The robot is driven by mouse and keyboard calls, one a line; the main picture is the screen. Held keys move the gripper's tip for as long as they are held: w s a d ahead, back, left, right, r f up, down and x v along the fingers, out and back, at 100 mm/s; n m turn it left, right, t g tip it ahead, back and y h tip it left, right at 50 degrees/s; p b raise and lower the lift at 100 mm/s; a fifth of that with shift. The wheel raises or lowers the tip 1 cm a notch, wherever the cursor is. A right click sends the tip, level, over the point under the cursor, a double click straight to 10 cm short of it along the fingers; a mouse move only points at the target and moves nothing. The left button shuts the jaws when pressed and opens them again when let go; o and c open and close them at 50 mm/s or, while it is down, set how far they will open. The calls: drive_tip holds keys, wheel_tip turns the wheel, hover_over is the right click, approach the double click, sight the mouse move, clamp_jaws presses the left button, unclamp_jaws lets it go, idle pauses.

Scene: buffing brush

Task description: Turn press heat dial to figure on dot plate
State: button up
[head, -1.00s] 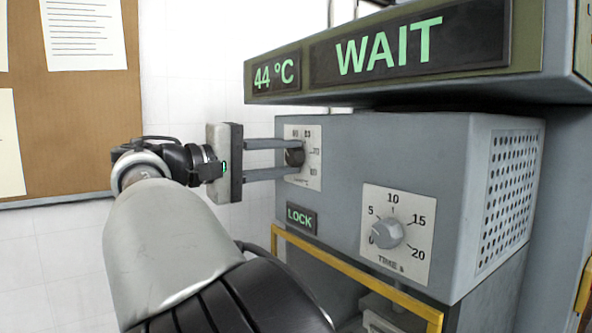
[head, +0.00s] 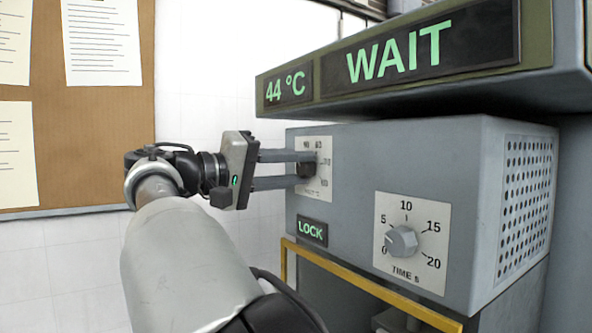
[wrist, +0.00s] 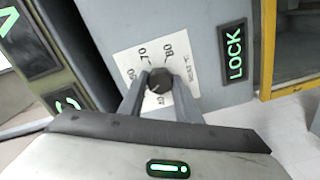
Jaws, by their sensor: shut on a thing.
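The heat dial is a small dark knob (head: 307,168) on a white scale plate (head: 325,180) at the left of the press front. In the wrist view the dark knob (wrist: 160,80) sits among printed figures, with 70 and 80 readable beside it. My gripper (head: 302,169) is shut on the knob, one finger on each side. It also shows in the wrist view (wrist: 160,88), reaching up from the bottom edge. The fingers partly cover the scale, and I cannot read the knob's pointer clearly. I cannot make out a dot plate in either view.
A time dial (head: 401,241) with a grey knob is to the lower right. A lit LOCK sign (head: 312,231) is below the heat dial. The overhanging display (head: 400,56) reads 44 °C and WAIT. A yellow rail (head: 365,286) runs below. A notice board (head: 95,150) hangs behind.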

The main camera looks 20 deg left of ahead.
drive_tip(key=o, duration=1.1)
drive_tip(key=shift+c, duration=0.2)
drive_tip(key=shift+s, duration=0.1)
drive_tip(key=p+v, duration=0.3)
drive_tip(key=v, duration=1.4)
drive_tip(key=shift+a, duration=0.2)
drive_tip(key=shift+s+a, duration=0.1)
drive_tip(key=shift+s, duration=0.05)
